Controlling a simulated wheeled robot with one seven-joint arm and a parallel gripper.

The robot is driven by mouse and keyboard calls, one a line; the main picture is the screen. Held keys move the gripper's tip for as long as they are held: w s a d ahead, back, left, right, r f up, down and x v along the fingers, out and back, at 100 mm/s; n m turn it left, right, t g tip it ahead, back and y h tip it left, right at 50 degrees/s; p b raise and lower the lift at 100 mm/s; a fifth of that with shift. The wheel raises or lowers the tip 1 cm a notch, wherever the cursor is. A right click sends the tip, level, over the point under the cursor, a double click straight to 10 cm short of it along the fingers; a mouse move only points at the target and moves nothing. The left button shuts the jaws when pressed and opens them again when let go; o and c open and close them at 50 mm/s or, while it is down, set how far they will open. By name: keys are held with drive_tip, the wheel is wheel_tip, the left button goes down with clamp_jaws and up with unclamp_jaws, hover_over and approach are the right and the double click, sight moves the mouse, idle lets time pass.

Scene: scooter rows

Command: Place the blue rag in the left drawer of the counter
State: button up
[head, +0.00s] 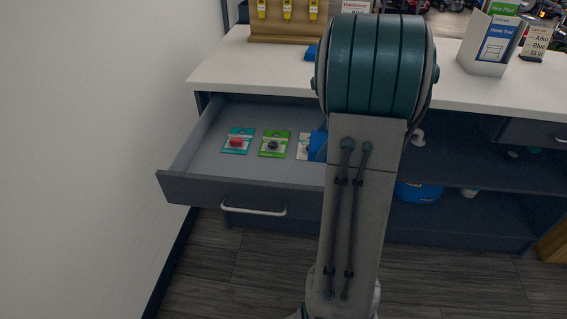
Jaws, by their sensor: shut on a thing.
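The left drawer (220,188) of the counter (225,72) is pulled open. My arm stands in front of its right part. A blue patch, seemingly the blue rag (317,146), shows just left of my arm, over the drawer's right part. Most of it is hidden behind the arm, so I cannot tell whether it is held or lies in the drawer. My gripper is hidden behind my arm. Another small blue thing (311,52) lies on the countertop beside my arm; its shape is mostly hidden.
In the drawer lie a red item on a teal card (237,141), a dark item on a green card (273,145) and a partly hidden white card (303,147). A wooden stand (287,27) and a leaflet holder (489,45) stand on the counter. A white wall (90,130) is left.

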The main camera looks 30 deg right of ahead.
drive_tip(key=a+f, duration=0.1)
drive_tip(key=a, duration=0.2)
drive_tip(key=w+a+f, duration=0.1)
drive_tip(key=a+f, duration=0.1)
drive_tip(key=a, duration=0.1)
drive_tip(key=w+a+f+b, duration=0.1)
drive_tip(key=a+f, duration=0.1)
drive_tip(key=shift+a+f, duration=0.2)
drive_tip(key=shift+a, duration=0.2)
drive_tip(key=shift+f+b, duration=0.35)
drive_tip(key=shift+f, duration=1.65)
drive_tip(key=shift+f, duration=0.1)
drive_tip(key=o, duration=0.7)
drive_tip(key=shift+c, duration=0.2)
drive_tip(key=shift+o, duration=0.2)
